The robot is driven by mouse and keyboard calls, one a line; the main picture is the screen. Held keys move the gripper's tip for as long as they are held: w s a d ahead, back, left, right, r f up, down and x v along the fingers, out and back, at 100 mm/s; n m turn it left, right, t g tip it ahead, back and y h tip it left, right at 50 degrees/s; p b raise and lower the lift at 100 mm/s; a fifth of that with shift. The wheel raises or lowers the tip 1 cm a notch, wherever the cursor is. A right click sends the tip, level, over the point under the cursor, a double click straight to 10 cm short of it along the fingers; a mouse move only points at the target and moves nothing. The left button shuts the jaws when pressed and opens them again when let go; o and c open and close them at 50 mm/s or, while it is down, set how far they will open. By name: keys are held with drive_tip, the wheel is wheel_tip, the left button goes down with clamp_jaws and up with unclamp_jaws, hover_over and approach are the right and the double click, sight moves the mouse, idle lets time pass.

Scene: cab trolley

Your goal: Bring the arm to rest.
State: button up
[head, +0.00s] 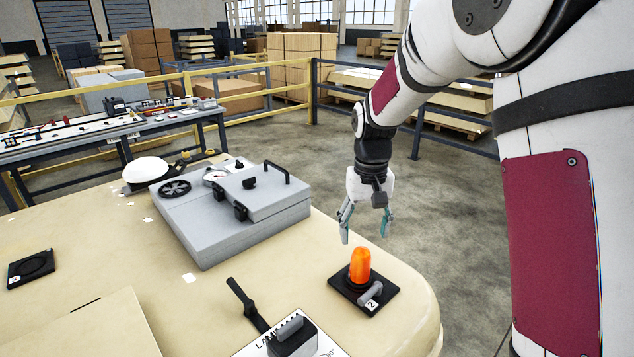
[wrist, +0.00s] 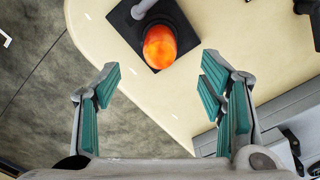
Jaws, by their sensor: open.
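My gripper (head: 365,225) is open and empty. In the head view it hangs pointing down near the right edge of the trolley top, behind and above an orange beacon (head: 360,266). The beacon stands upright on a black base plate (head: 345,295) with a grey lever marked 2. In the wrist view, my open fingers (wrist: 160,95) show teal pads with nothing between them. The beacon (wrist: 160,47) lies beyond the fingertips, near the top of that view, apart from them.
A grey lidded box (head: 235,215) stands left of my gripper, with a white helmet (head: 147,170) behind it. A black pad (head: 31,268) lies at the left of the trolley top (head: 110,245). A black lever (head: 247,304) rises at the front. Yellow railings (head: 270,118) stand behind.

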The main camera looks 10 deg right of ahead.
drive_tip(key=s+r+t, duration=0.3)
drive_tip(key=s+r, duration=1)
drive_tip(key=s+r+t, duration=0.1)
drive_tip(key=s+t, duration=0.1)
drive_tip(key=s, duration=1.2)
drive_tip(key=shift+r+n+t, duration=0.2)
drive_tip(key=shift+n+t, duration=0.1)
drive_tip(key=shift+n, duration=0.1)
